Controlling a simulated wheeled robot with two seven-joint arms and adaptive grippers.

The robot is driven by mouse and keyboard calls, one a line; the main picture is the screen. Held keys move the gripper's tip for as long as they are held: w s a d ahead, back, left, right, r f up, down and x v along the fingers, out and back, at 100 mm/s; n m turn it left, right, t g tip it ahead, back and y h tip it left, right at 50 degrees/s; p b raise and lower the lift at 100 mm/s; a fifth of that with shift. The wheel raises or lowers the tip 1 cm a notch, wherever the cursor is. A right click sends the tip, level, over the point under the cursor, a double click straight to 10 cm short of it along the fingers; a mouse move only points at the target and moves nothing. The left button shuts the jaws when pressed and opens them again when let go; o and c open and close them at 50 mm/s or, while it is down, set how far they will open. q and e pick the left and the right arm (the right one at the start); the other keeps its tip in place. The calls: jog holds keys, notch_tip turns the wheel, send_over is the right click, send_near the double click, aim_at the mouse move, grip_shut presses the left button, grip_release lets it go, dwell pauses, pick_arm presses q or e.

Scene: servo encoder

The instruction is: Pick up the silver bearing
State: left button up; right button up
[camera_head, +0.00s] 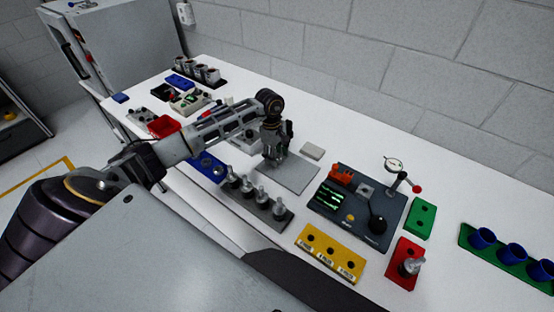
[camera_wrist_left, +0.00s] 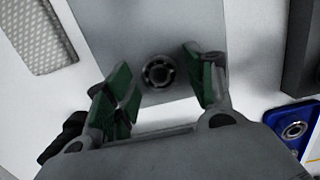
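The silver bearing (camera_wrist_left: 160,73) is a small ring with a dark bore, lying on a grey plate (camera_wrist_left: 122,30) in the left wrist view. My left gripper (camera_wrist_left: 160,84) is open above the plate, its green-lined fingers on either side of the bearing. I see no finger touching it. In the head view the left gripper (camera_head: 273,160) points down over the grey plate (camera_head: 292,178), and the bearing is hidden there. My right gripper is not in view.
A blue block (camera_head: 208,167) stands left of the plate; the wrist view shows a ring in it (camera_wrist_left: 295,130). A dark rack with several silver posts (camera_head: 256,198) is in front. A black panel (camera_head: 340,218) stands right, a small light block (camera_head: 312,150) behind.

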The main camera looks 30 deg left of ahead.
pick_arm(q)
jog(key=c, duration=0.9)
jog(key=shift+o, duration=0.2)
jog(key=shift+r, duration=0.2)
notch_tip(320, 180, up, 10)
jog(key=b, duration=0.1)
jog(key=shift+f+b, duration=0.15)
jog(key=shift+b, duration=0.25)
jog(key=shift+w+a, duration=0.1)
jog(key=shift+a, duration=0.2)
